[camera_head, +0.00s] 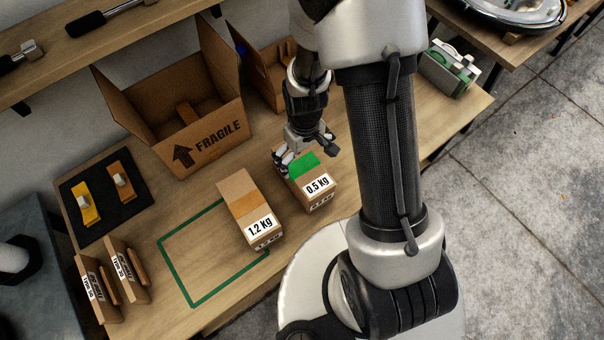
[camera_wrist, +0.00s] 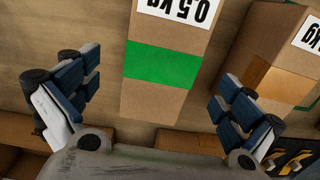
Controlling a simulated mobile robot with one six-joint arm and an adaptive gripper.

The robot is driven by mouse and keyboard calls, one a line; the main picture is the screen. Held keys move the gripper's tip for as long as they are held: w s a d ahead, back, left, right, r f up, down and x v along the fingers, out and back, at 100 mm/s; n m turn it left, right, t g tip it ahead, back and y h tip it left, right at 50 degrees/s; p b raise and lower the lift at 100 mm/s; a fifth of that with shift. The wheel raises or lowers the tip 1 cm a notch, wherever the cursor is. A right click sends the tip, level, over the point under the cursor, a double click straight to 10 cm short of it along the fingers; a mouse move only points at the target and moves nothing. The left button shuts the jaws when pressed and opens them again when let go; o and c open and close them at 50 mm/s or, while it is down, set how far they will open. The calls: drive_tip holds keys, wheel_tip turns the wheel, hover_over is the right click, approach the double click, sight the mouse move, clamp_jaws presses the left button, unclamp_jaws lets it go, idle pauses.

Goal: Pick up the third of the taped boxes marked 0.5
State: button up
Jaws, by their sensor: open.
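One box marked 0.5 kg (camera_head: 318,187) stands on the wooden table, brown cardboard with a green tape band across its top. It also shows in the wrist view (camera_wrist: 160,97), upside down, between my finger pads. My gripper (camera_head: 304,157) is open at the far end of this box, with its fingers spread to either side in the wrist view (camera_wrist: 152,88). I cannot tell whether they touch it. No second or third box marked 0.5 is in view. A box marked 1.2 kg (camera_head: 247,207) with an orange tape band stands just left of it.
An open FRAGILE carton (camera_head: 215,140) and a smaller open carton (camera_head: 265,75) stand behind. A green outline (camera_head: 178,272) marks table space left of the 1.2 kg box. A black mat (camera_head: 88,207) holds two tools. Small packages (camera_head: 100,290) stand front left. A green device (camera_head: 450,68) sits far right.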

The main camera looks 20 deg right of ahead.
sight(303, 171)
wheel_tip(303, 171, down, 9)
drive_tip(key=b, duration=0.3)
drive_tip(key=shift+w+a+f, duration=0.15)
drive_tip(key=c, duration=1.6)
drive_tip(key=shift+o, duration=0.2)
drive_tip(key=shift+r, duration=0.2)
